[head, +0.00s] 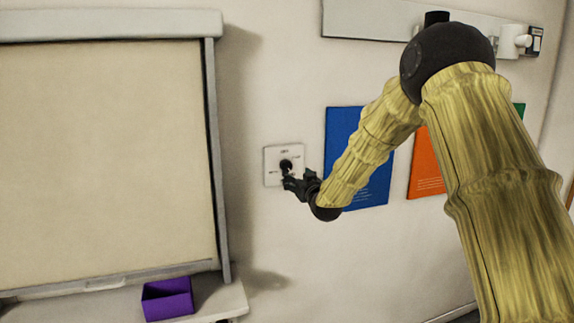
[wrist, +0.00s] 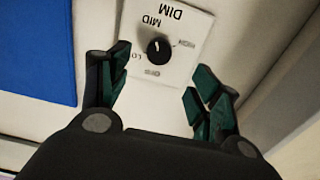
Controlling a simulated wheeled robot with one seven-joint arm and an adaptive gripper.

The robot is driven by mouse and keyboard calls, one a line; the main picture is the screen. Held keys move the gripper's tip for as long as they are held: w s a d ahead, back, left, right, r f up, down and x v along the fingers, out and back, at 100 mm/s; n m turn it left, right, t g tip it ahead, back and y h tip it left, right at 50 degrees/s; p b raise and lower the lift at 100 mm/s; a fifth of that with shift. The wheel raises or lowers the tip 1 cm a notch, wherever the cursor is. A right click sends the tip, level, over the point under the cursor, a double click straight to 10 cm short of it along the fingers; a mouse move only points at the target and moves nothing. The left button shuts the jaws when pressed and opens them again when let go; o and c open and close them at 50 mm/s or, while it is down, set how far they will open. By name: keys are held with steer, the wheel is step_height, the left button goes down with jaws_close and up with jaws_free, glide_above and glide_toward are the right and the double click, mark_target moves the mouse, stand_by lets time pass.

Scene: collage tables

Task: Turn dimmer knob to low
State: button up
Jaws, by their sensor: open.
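A white dimmer plate (head: 270,170) is on the wall right of the large board, with a round black knob (head: 286,164) on it. In the wrist view the plate (wrist: 186,63) appears turned over, with DIM and MID lettering, part of LO at left and HIGH at right. The knob (wrist: 158,50) has a small white mark that seems to point toward MID. My gripper (head: 291,184) is at the plate's lower right, close to the knob. In the wrist view my gripper (wrist: 160,82) is open and empty, its dark green fingers spread either side below the knob, apart from it.
A blue poster (head: 343,125) and an orange poster (head: 424,165) hang right of the plate, partly behind my arm. A framed board (head: 105,150) is at left. A purple box (head: 168,299) stands on a white ledge (head: 226,300). A rail (head: 370,22) runs above.

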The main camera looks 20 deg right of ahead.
mark_target(287, 168)
steer(key=w+p, duration=0.4)
steer(key=w, duration=0.5)
steer(key=shift+w+a+r, duration=0.1)
steer(key=shift+r, duration=0.05)
steer(key=shift+w+p, duration=0.55)
steer(key=shift+w, duration=0.3)
steer(key=c, duration=0.9)
steer(key=shift+a, duration=0.2)
steer(key=shift+c, duration=0.6)
steer(key=shift+d, duration=0.15)
steer(key=shift+b, duration=0.35)
steer(key=shift+f+n+b, duration=0.2)
steer(key=shift+n+b, duration=0.1)
